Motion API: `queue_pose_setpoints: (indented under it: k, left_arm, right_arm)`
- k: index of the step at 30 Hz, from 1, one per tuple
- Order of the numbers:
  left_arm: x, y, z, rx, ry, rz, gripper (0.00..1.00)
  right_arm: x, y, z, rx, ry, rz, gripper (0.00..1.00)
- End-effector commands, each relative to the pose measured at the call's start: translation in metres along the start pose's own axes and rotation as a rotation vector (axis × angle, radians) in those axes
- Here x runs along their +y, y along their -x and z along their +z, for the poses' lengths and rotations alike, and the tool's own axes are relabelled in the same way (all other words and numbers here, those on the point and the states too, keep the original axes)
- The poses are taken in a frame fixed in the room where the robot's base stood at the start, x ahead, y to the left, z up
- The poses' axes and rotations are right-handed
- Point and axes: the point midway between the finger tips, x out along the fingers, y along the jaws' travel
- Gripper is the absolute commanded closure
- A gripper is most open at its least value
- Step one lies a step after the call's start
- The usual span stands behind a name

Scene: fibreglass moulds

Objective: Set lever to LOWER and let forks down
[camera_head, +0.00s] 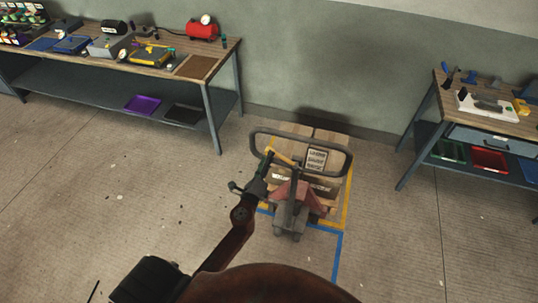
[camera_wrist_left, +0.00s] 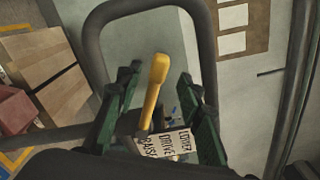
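The pallet jack's dark loop handle (camera_head: 343,153) stands upright at mid-floor in the head view, above its red body (camera_head: 311,202). A yellow lever (camera_head: 280,157) sits inside the loop. It also shows in the left wrist view (camera_wrist_left: 155,88), beside a white label (camera_wrist_left: 168,143) reading LOWER, DRIVE and a partly hidden word. My left gripper (camera_head: 266,163) is at the loop's left side. In the left wrist view its green fingers (camera_wrist_left: 159,78) are apart, one on each side of the lever, with gaps visible. The forks are hidden under the load. My right gripper is out of view.
Yellow (camera_head: 348,205) and blue (camera_head: 338,250) floor lines border the jack. A workbench (camera_head: 225,50) stands back left, another (camera_head: 440,95) at right. Floor between them and the jack is clear.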

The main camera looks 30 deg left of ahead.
Motion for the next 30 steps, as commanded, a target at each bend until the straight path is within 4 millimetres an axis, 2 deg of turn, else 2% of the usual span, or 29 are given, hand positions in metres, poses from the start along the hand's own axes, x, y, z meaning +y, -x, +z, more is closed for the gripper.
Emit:
queue_pose_setpoints:
  k: [1, 6, 12, 18, 30]
  left_arm:
    - [0.002, 0.013, 0.000, 0.000, 0.000, 0.003, 0.65]
    - [0.001, 0.048, 0.000, 0.000, 0.000, 0.003, 0.65]
    - [0.001, 0.075, 0.000, 0.000, -0.001, 0.001, 0.65]
    - [0.000, 0.083, 0.000, 0.000, -0.001, 0.000, 0.65]
    - [0.000, 0.083, 0.000, 0.000, -0.001, 0.000, 0.65]
  right_arm:
    - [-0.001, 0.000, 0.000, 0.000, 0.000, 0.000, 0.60]
    - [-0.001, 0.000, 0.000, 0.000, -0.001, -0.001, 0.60]
    - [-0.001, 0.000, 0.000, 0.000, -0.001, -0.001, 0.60]
    - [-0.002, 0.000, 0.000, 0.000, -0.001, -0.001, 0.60]
    - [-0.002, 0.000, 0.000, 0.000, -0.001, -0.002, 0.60]
